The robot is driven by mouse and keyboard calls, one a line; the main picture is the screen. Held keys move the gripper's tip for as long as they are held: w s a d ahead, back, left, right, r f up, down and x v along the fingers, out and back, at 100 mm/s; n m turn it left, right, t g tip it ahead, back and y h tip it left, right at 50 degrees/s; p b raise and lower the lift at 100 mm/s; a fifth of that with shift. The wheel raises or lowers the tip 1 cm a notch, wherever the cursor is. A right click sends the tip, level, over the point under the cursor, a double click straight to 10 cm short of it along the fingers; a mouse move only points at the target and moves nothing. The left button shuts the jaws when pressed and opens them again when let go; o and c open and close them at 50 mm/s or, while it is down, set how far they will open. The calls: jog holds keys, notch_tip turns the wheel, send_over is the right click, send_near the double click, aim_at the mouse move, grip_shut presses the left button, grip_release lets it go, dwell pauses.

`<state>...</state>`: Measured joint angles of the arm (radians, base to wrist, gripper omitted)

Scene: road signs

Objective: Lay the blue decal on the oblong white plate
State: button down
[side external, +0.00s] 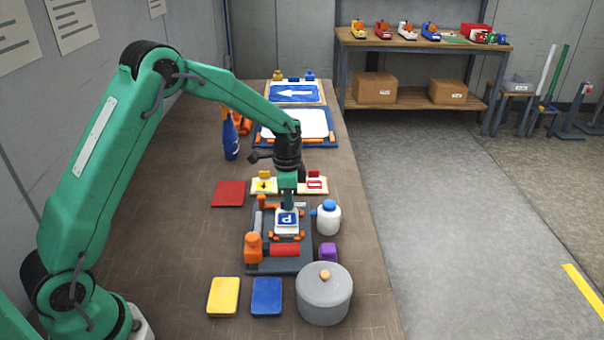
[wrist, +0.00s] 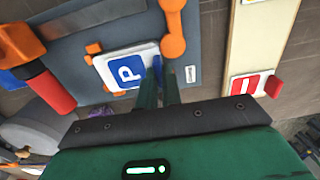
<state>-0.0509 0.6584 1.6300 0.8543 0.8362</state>
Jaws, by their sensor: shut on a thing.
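The blue decal with a white P (side external: 287,217) shows on a small white plate (side external: 286,229) in the dark jig; both also show in the wrist view, as the decal (wrist: 127,72) and the plate (wrist: 103,65). My gripper (side external: 290,204) points down at the decal's far edge. In the wrist view my gripper (wrist: 157,88) is shut on a small blue part at that edge, seemingly the decal's tab. I cannot tell whether the decal touches the plate. A larger oblong white plate (side external: 300,124) lies bare in a blue frame farther back.
The jig (side external: 258,222) has orange clamps and a red roller (side external: 285,250). Cards with yellow and red tabs lie just behind it. A white bottle (side external: 328,217) and grey pot (side external: 324,294) stand right. Yellow and blue squares lie in front. A blue arrow sign (side external: 294,93) lies at the back.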

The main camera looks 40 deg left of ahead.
jog(key=c, duration=0.9)
grip_release()
jog(key=shift+o, duration=0.2)
jog(key=shift+r, duration=0.1)
jog(key=shift+r, duration=3.45)
